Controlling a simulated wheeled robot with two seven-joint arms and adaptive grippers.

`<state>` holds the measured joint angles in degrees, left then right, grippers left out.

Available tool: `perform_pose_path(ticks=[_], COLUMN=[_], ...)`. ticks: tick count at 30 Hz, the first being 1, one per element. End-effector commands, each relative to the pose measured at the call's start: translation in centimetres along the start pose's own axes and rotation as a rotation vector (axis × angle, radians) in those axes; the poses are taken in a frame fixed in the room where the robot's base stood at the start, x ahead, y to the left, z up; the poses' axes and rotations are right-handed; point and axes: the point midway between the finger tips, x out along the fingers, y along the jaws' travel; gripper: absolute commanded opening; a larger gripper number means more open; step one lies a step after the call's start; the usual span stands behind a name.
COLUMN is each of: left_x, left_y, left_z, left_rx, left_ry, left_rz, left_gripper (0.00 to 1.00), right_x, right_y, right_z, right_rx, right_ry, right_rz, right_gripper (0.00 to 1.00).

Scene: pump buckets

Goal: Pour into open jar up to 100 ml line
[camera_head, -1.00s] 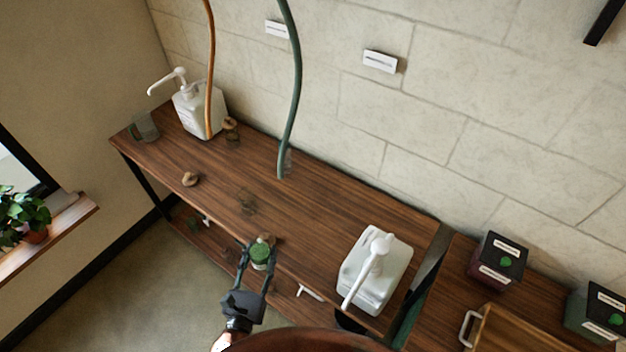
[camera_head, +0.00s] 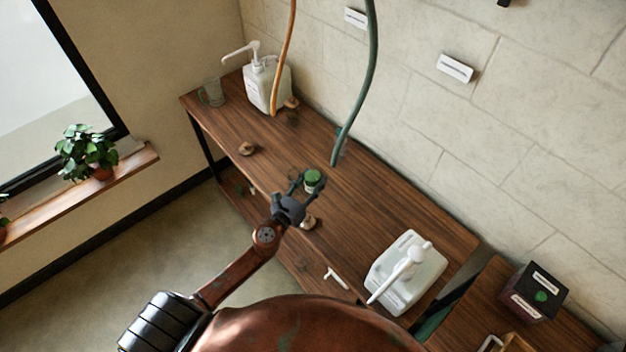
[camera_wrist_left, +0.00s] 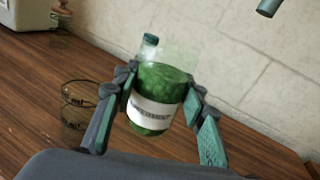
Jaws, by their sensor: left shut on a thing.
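My left gripper (camera_head: 306,186) is shut on a clear jar of green contents (camera_head: 313,177) with a white label, above the wooden bench. In the left wrist view the gripper (camera_wrist_left: 160,105) has its fingers on both sides of the green jar (camera_wrist_left: 160,86). The green jar looks open and close to upright; any slight tilt is hard to judge. An empty clear glass jar with dark marks (camera_wrist_left: 79,100) stands on the bench to its left, apart from it. In the head view that glass jar is mostly lost behind the gripper. My right gripper does not show.
A green hose (camera_head: 369,80) hangs close behind the held jar; an orange hose (camera_head: 286,50) hangs farther left. White pump containers (camera_head: 266,85) (camera_head: 408,270) stand at both bench ends. Cork lids (camera_head: 246,148) (camera_head: 308,222) lie on the bench (camera_head: 360,220). A glass mug (camera_head: 212,93) stands far left.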

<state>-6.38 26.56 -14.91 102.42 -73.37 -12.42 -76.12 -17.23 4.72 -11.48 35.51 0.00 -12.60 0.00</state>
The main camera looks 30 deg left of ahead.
Motion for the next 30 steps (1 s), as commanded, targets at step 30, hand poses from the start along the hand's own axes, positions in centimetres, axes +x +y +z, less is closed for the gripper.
perform_pose_path(ticks=[30], left_x=[0.7], left_y=[2.4], left_z=[2.0], left_rx=[-0.375], left_ry=[0.12], left_rz=[0.002], left_gripper=[0.0], right_x=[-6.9], right_y=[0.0], right_z=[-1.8], right_rx=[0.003], right_ry=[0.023], right_rz=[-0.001], right_gripper=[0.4])
